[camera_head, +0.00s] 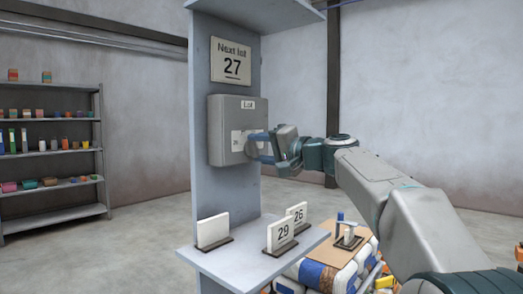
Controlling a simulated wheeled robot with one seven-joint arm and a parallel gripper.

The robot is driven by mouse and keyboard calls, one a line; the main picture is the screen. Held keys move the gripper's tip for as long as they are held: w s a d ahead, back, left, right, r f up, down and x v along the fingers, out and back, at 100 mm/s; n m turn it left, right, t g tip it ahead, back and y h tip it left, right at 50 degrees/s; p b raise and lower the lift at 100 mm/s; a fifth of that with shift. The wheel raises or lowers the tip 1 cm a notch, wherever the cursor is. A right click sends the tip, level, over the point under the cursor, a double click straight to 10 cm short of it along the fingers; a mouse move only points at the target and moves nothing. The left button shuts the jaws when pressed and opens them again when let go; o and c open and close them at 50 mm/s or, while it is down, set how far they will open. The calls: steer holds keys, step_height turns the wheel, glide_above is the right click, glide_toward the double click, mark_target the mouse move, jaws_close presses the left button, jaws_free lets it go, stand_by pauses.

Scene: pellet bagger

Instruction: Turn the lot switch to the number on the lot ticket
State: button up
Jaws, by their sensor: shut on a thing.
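The lot ticket (232,61) is a cream plate high on the grey-blue panel and reads "Next lot 27". Below it the lot switch is a grey box (222,120) labelled "Lot", with a pale plate (237,141) on its front. My gripper (258,148) reaches in from the right at that plate and is shut on the switch's knob. The fingers hide the knob, and I cannot read its pointer or the switch's set number.
A shelf below the panel (225,262) holds upright cards in dark stands: "29" (280,233), "26" (297,213) and one with no readable number (213,230). A rack of coloured goods (50,146) is far left. Floor between is clear.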

steer(key=o, duration=1)
steer(key=shift+f, duration=0.1)
steer(key=v, duration=1.4)
steer(key=shift+a, duration=0.1)
